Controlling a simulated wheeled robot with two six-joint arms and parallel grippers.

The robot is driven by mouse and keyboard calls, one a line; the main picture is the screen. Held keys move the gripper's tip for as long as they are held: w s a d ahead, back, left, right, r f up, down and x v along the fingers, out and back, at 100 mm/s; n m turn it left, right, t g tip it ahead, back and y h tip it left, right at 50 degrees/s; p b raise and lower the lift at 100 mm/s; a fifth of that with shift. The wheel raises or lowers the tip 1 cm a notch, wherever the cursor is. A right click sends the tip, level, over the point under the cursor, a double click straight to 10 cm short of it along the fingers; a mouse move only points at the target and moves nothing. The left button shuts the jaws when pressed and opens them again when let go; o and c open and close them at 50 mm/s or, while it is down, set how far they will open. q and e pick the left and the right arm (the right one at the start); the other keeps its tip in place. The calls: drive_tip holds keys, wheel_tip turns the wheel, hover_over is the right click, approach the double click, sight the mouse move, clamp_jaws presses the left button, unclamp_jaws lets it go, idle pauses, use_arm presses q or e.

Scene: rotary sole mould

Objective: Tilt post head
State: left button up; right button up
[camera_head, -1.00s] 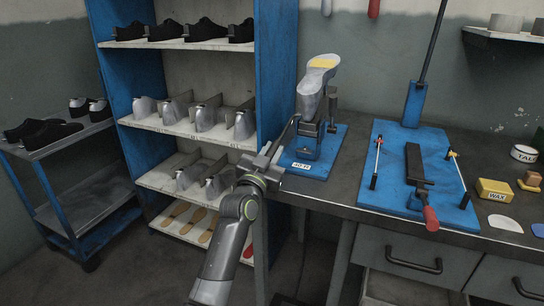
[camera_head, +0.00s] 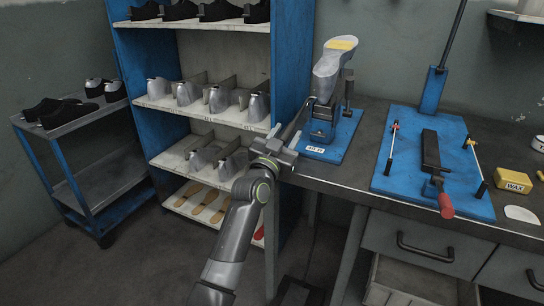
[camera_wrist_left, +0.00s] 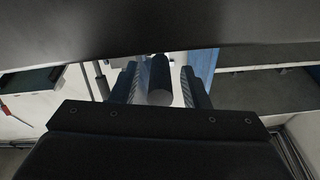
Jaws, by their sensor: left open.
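The post (camera_head: 322,122) stands upright on a blue base plate (camera_head: 343,138) at the bench's left end. Its head is a grey sole-shaped form (camera_head: 329,73) with a yellow patch on top, leaning slightly. My left gripper (camera_head: 299,122) is at the lower left of the post, by the bench's left edge, with its fingers pointing towards the post. In the left wrist view, the open fingers (camera_wrist_left: 158,88) have a dark cylinder (camera_wrist_left: 159,80) between them. I cannot tell whether they touch it. My right gripper is out of view.
To the right on the bench (camera_head: 355,183) is a blue board (camera_head: 398,181) with a red-handled tool (camera_head: 433,165) and upright rods. A yellow wax block (camera_head: 514,183) lies beyond it. A blue-sided shelf (camera_head: 292,60) with shoes and moulds stands behind my left arm.

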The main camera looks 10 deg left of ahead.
use_arm(q)
drive_tip(key=b+v, duration=0.2)
drive_tip(key=v, duration=1.5)
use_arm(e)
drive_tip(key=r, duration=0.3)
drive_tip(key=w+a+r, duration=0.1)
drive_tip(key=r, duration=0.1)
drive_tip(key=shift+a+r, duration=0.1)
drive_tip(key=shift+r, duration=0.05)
